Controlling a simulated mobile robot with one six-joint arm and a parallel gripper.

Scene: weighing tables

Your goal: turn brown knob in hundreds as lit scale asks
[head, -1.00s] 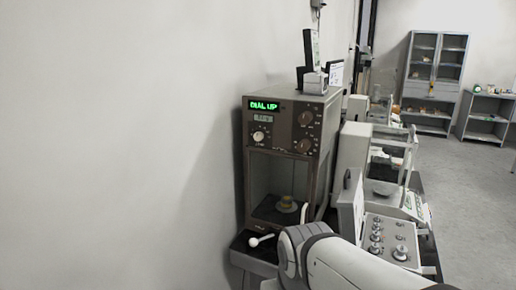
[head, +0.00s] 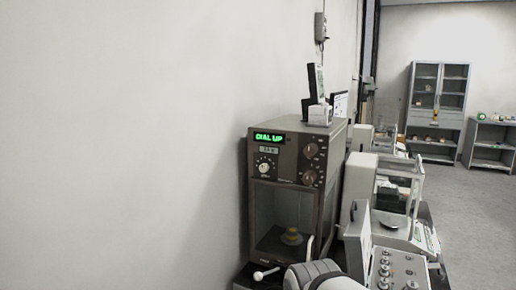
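The lit scale (head: 285,157) is a tall brown cabinet balance near the wall. A white knob (head: 264,167) is at the left of the panel, under a small counter window (head: 268,150). A brass-coloured weight (head: 291,237) is on the pan in the chamber below. My gripper is not in view; a pale arm link of mine shows at the bottom edge.
A white-handled lever (head: 266,273) sticks out at the scale's lower front. Other pale balances (head: 385,190) stand close on the right, with a knobbed control box (head: 385,265) in front. A small device (head: 319,112) stands on the scale. The wall is close on the left.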

